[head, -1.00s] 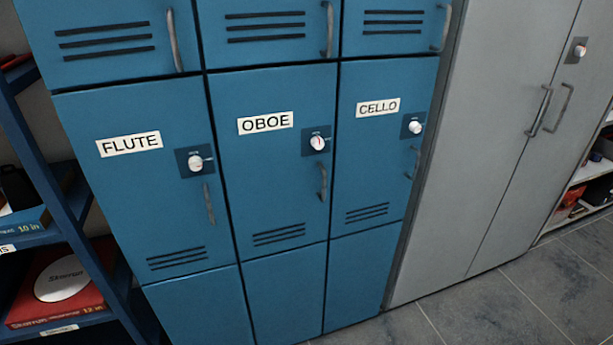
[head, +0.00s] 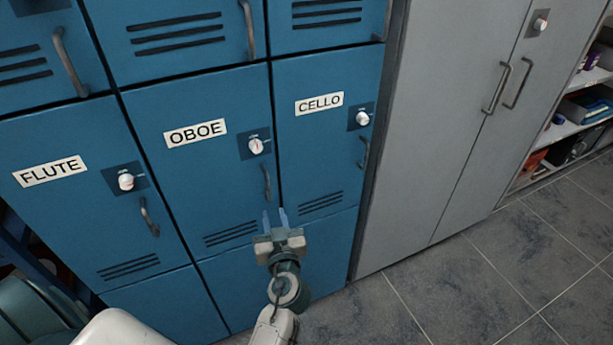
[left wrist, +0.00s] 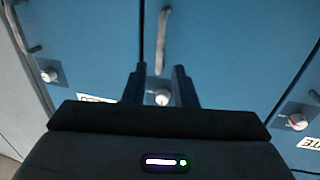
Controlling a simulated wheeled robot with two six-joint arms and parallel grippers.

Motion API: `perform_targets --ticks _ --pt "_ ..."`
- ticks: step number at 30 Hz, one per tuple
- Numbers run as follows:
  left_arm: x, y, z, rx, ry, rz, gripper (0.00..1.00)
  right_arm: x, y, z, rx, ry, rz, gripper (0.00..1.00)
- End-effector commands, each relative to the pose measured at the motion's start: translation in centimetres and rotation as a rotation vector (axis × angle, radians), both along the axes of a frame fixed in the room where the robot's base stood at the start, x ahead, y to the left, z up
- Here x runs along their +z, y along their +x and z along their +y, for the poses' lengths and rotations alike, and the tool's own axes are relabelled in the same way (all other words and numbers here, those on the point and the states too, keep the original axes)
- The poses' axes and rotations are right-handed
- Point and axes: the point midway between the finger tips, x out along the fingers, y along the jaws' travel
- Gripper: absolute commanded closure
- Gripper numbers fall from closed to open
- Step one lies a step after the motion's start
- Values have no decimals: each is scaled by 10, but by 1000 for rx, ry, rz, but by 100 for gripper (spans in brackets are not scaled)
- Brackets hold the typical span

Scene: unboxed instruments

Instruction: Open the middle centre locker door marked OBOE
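The OBOE door (head: 200,185) is blue, shut, and in the middle column between the FLUTE and CELLO doors. Its white label (head: 196,133) reads OBOE. A white dial (head: 256,146) on a dark plate sits at its upper right, above an upright grey bar handle (head: 266,183). My left gripper (head: 275,217) is in front of the lockers, below that handle in the head view. Its fingers are apart with nothing between them. In the left wrist view, the fingers (left wrist: 160,88) point at the lockers, with a dial and handle (left wrist: 163,40) ahead. My right gripper is out of view.
The FLUTE door (head: 75,220) is at left and the CELLO door (head: 325,160) at right, both shut with their own handles. A tall grey cabinet (head: 440,130) stands to the right, shut. The tiled floor (head: 480,290) in front of it is clear.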

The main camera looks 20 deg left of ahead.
Motion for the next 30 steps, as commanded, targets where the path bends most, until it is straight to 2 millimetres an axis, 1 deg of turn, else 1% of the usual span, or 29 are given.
perform_targets --ticks 1,5,8,15,19,24,30 --pt "7 0 1 6 2 -14 75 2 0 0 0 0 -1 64" --pt "12 7 7 6 6 -21 75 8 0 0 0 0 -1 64" --pt "13 19 16 6 8 -19 75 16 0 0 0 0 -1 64" --pt "13 56 46 6 8 -17 75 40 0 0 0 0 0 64" --pt "11 71 58 6 7 -16 75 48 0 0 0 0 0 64" --pt "9 82 66 6 5 -16 75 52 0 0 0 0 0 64" --pt "7 84 68 7 4 -16 75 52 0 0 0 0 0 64"
